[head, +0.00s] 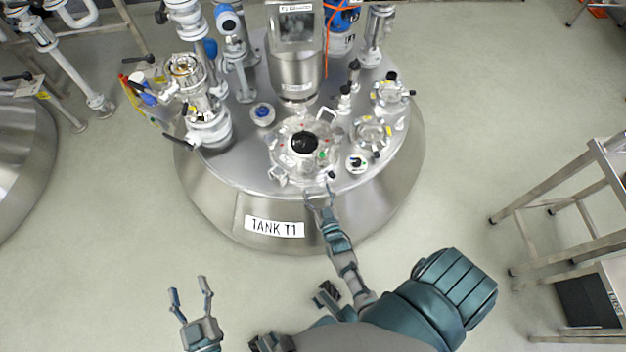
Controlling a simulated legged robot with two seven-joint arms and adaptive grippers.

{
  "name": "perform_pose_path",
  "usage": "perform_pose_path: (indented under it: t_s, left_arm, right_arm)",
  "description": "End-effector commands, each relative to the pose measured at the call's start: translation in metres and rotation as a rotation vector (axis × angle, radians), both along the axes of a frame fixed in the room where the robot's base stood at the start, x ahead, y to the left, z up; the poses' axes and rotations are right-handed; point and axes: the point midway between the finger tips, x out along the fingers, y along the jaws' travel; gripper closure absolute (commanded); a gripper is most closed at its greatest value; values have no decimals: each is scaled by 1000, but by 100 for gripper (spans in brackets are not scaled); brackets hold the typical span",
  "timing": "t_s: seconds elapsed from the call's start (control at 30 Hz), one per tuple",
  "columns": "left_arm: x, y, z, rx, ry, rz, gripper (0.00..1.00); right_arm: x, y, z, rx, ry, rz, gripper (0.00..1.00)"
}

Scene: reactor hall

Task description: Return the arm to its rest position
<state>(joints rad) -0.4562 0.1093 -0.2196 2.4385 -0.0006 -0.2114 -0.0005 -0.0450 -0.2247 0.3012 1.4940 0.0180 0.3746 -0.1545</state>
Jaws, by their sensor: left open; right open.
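My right arm reaches up from the bottom of the head view toward the tank (215,205) labelled TANK T1. My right gripper (319,196) is open at the front rim of the tank top, just below the round hatch (304,143) with the dark centre. I cannot tell whether its fingers touch the rim. My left gripper (190,293) is open and empty at the lower left, over the floor and in front of the tank. Its two fingers point up in the picture, apart from everything.
The tank top carries pipes (205,120), valves and several ports. A metal frame (540,230) stands at the right, with a dark box (588,300) low on it. Another steel vessel (22,160) is at the left edge. The floor (100,260) between is clear.

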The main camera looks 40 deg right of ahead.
Motion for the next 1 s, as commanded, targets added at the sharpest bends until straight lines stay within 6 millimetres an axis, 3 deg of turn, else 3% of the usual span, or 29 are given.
perform_pose_path:
  t_s: [0.73,0.87,1.0]
  left_arm:
    - [0,0,0,-1,0,0,37]
    - [0,0,0,0,0,0,37]
    - [0,0,0,0,0,0,37]
  right_arm:
    - [-7,4,5,-5,-3,11,22]
    - [-6,16,40,-32,-17,92,22]
    - [-13,54,96,-45,-26,238,22]
